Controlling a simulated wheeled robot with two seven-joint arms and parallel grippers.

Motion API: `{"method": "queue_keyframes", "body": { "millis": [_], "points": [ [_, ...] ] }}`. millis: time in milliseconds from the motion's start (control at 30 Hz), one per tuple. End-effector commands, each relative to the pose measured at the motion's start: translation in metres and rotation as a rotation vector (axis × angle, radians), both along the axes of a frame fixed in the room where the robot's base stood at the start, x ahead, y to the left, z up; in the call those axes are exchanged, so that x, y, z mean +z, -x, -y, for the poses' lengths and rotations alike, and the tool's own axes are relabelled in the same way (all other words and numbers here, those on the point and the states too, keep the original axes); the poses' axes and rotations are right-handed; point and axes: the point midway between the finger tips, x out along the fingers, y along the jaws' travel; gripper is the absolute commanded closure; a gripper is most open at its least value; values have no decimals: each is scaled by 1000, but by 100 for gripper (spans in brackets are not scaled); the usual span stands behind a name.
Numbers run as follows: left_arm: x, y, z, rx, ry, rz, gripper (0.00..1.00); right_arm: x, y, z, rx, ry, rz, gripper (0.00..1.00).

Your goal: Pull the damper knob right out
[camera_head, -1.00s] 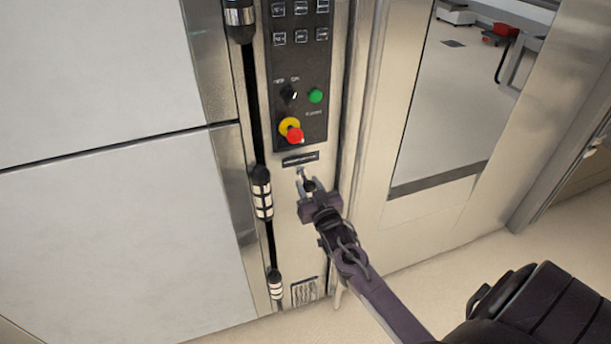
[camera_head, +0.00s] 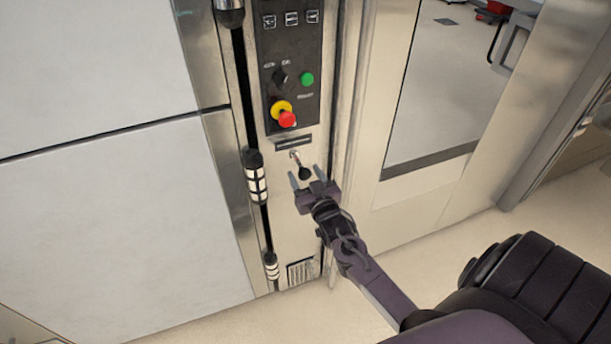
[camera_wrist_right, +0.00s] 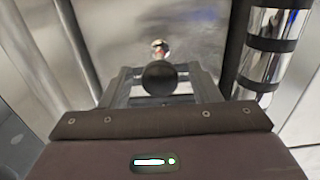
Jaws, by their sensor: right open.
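The damper knob (camera_head: 305,173) is a dark round knob on a bright metal rod. The rod stands out from the steel front panel, just below a dark label strip. In the right wrist view the knob (camera_wrist_right: 159,77) is seen end-on, in the middle between the two fingers. My right gripper (camera_head: 306,177) is open, its fingers spread on either side of the knob with a gap to each. It does not hold the knob. My left gripper is not in view.
Above the knob is a black control panel (camera_head: 290,55) with a red and yellow stop button (camera_head: 286,117) and a green button (camera_head: 307,79). A dark rail with banded metal handles (camera_head: 257,178) runs close to the left. A vent grille (camera_head: 300,272) is below.

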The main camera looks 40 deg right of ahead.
Motion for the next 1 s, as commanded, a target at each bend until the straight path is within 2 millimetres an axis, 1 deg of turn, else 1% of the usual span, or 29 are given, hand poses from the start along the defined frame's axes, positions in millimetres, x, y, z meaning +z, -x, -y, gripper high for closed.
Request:
{"method": "queue_keyframes", "body": {
  "millis": [33, 300, 467, 600, 1000],
  "points": [
    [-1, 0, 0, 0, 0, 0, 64, -2, 6, -1, 0, -1, -3, 44],
    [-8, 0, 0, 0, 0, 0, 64, -3, 50, -12, 0, -2, -4, 44],
    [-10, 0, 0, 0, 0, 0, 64, -2, 67, -16, 0, 0, -2, 44],
    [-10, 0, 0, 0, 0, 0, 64, -1, 73, -17, 0, 0, -1, 44],
    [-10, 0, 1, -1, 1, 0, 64, -1, 73, -17, -1, 0, -1, 44]
  ]
}}
